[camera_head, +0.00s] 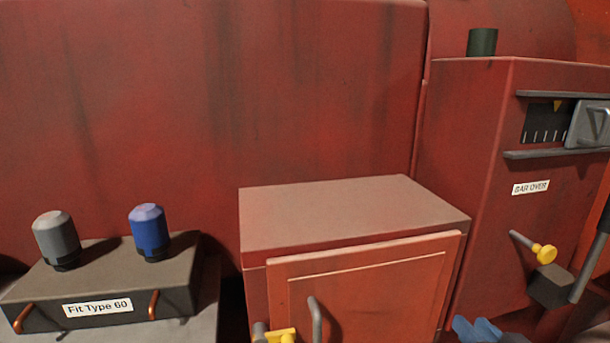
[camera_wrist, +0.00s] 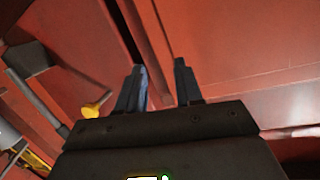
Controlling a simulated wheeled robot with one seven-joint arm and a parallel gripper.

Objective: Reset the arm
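My gripper (camera_head: 482,330) shows only in part at the bottom edge of the head view, to the right of the red cabinet door. In the wrist view its two dark blue-grey fingers (camera_wrist: 159,82) stand apart with nothing between them. Red panels and a dark vertical gap lie beyond the fingertips. The gripper appears to hold nothing, and no contact with anything is visible.
A red cabinet (camera_head: 350,218) with a grey handle (camera_head: 315,320) stands centre. Left, a "Fit Type 60" box (camera_head: 98,307) bears grey (camera_head: 57,238) and blue (camera_head: 149,230) caps.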

